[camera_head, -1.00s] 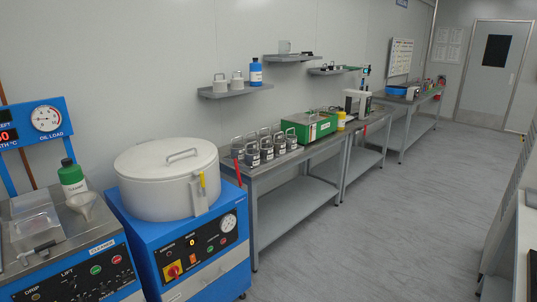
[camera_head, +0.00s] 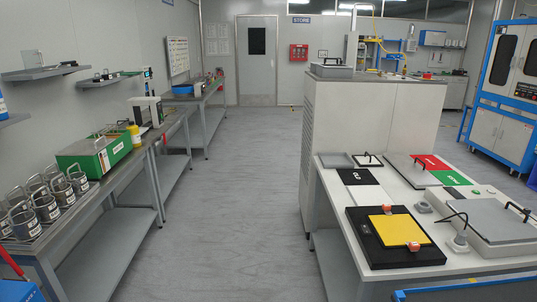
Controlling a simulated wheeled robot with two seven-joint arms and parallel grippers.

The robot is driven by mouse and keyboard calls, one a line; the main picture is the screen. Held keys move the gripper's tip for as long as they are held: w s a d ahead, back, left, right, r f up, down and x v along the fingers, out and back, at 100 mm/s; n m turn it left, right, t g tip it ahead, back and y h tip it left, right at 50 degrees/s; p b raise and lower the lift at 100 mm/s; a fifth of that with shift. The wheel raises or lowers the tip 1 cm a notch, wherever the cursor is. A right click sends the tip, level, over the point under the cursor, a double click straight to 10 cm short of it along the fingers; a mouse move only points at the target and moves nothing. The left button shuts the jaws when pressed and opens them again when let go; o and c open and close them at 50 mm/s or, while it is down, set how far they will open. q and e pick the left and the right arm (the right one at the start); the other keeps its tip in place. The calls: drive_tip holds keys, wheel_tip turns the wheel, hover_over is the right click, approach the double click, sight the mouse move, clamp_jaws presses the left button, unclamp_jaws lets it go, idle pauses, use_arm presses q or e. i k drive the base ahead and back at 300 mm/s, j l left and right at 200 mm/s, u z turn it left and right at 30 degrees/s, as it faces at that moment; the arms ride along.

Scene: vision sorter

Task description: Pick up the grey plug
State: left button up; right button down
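On the white table (camera_head: 375,204) at the right, a small grey plug-like piece (camera_head: 460,241) stands in front of a grey-lidded box (camera_head: 495,222), with a black curved cable or handle beside it. A second small grey piece (camera_head: 424,207) lies a little behind it to the left. Both are too small to tell for certain which is the grey plug. Neither of my grippers is in view.
A black tray with a yellow plate (camera_head: 400,229) and red knobs sits on the same table. Red and green panels (camera_head: 450,178) lie behind. A tall grey cabinet (camera_head: 375,120) stands beyond. The floor aisle (camera_head: 240,200) is clear; benches line the left wall.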

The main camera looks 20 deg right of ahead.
sight(461, 239)
drive_tip(key=i+z, duration=0.15)
drive_tip(key=z, duration=0.3)
drive_tip(key=i+z, duration=0.15)
drive_tip(key=z, duration=0.3)
drive_tip(key=i+j+z, duration=0.1)
drive_tip(key=z, duration=0.35)
drive_tip(key=i+j+z, duration=0.15)
drive_tip(key=z, duration=0.3)
drive_tip(key=j+z, duration=0.2)
drive_tip(key=z, duration=0.25)
drive_tip(key=i+j+z, duration=0.1)
drive_tip(key=j+z, duration=0.15)
drive_tip(key=z, duration=0.2)
drive_tip(key=i+j+z, duration=0.15)
drive_tip(key=j+z, duration=0.2)
drive_tip(key=i+j+z, duration=0.15)
drive_tip(key=z, duration=0.25)
drive_tip(key=j+z, duration=0.35)
drive_tip(key=i+j, duration=0.05)
drive_tip(key=j, duration=0.05)
